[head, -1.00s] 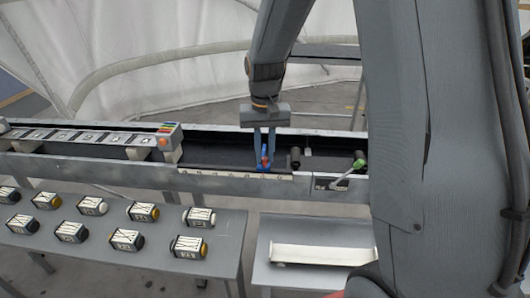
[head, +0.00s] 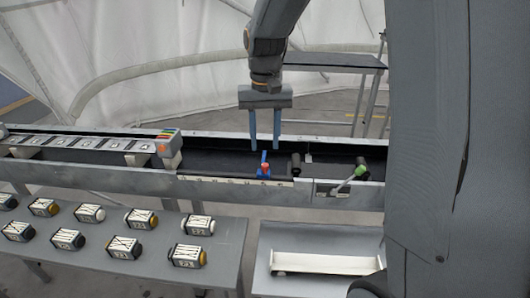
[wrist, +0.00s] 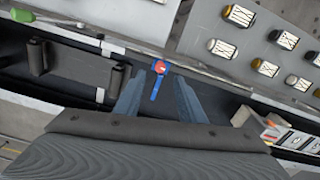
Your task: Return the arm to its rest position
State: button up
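My gripper (head: 264,138) hangs from my arm above the dark conveyor trough. Its two fingers are apart with nothing between them. A small blue and red piece (head: 264,170) stands at the front edge of the trough, just below and in front of the fingertips. In the wrist view my open gripper (wrist: 158,108) also shows, with the blue and red piece (wrist: 158,77) beyond the fingertips and apart from them.
A green-knobbed lever (head: 352,177) and a dark roller (head: 295,164) are right of the piece. A raised panel (head: 85,143) lies along the trough's left part. Several labelled canisters (head: 125,246) stand on a front table (head: 215,270). A white tray (head: 325,263) sits front right.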

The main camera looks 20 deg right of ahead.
jog(key=shift+r, duration=0.6)
jog(key=shift+f, duration=0.1)
jog(key=s+f+n, duration=0.1)
jog(key=s+f, duration=0.4)
jog(key=s, duration=0.4)
jog(key=s+f+n, duration=0.1)
jog(key=s+f, duration=0.3)
jog(key=s, duration=0.5)
jog(key=shift+d+f+t, duration=0.15)
jog(key=shift+f+t, duration=0.25)
